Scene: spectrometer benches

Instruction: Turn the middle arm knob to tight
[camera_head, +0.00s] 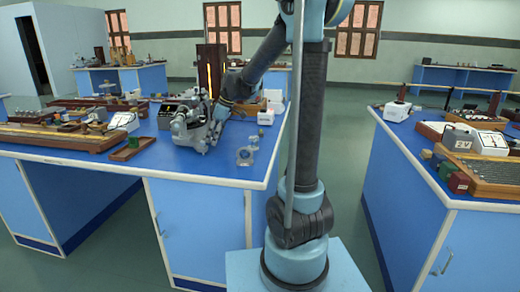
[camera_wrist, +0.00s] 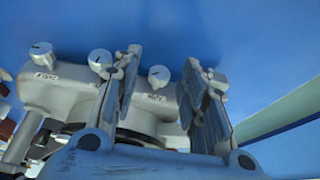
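The grey spectrometer (camera_head: 190,128) stands on the blue bench top in the head view. In the wrist view its grey body (camera_wrist: 65,92) carries pale round knobs with dark pointer marks. One knob (camera_wrist: 41,49) is at the left above a small label, another (camera_wrist: 98,59) is just left of my left finger, and a third (camera_wrist: 160,75) shows between my fingers above a second label. The labels are too small to read surely. My gripper (camera_wrist: 163,62) is open, its fingers on either side of the third knob; contact cannot be told. It also shows in the head view (camera_head: 217,122), partly merged with the spectrometer.
A clear glass item (camera_head: 244,156) stands near the bench's front right. A white box (camera_head: 265,117) and a wooden tray (camera_head: 133,149) are nearby. A tall dark wooden stand (camera_head: 211,70) is behind the spectrometer. Free blue bench top (camera_head: 200,165) lies in front.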

